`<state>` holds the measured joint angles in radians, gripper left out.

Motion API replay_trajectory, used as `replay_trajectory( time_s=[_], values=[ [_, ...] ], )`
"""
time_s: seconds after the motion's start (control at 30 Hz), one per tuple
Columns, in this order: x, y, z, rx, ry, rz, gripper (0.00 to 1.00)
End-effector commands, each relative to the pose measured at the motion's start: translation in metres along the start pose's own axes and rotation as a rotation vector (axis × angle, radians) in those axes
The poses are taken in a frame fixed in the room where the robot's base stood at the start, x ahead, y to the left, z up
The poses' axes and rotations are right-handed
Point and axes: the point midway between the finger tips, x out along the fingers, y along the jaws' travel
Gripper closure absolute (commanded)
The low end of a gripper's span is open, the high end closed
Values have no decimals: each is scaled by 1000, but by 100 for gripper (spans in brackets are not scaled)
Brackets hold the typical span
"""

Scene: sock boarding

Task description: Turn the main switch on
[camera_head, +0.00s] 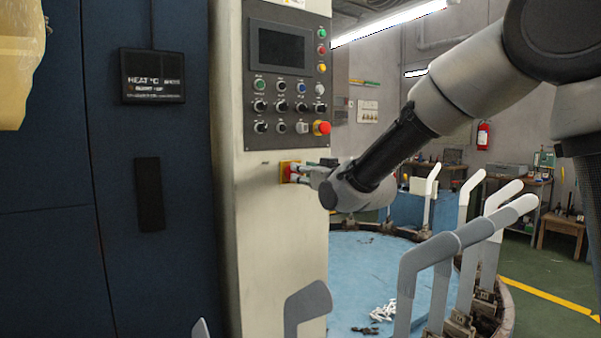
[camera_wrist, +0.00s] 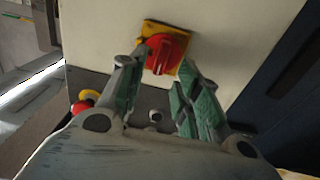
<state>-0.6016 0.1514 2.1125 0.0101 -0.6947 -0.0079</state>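The main switch is a red rotary knob (camera_wrist: 166,54) on a yellow plate (camera_wrist: 147,27), mounted on the cream cabinet face. In the head view the switch (camera_head: 287,172) sits below the button panel, partly hidden by my gripper. My gripper (camera_head: 296,173) reaches it from the right. In the wrist view my gripper (camera_wrist: 155,85) has its two green-padded fingers apart, with a gap between them. The knob lies just beyond the fingertips, between them in the picture. I cannot tell whether a fingertip touches it.
The control panel (camera_head: 291,75) with a screen and several buttons is above the switch, with a red emergency button (camera_head: 321,128) close above my gripper. A blue round table (camera_head: 350,270) with several upright grey sock forms (camera_head: 407,290) stands to the right and below.

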Motion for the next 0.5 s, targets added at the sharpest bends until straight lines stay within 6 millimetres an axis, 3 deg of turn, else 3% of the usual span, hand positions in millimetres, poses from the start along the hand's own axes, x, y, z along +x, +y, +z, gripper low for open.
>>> replay_trajectory(
  time_s=[0.2, 0.5],
  values=[
    [22, 0, 0, 0, -1, 1, 67],
    [25, 1, 0, 0, -1, 1, 69]
  ],
)
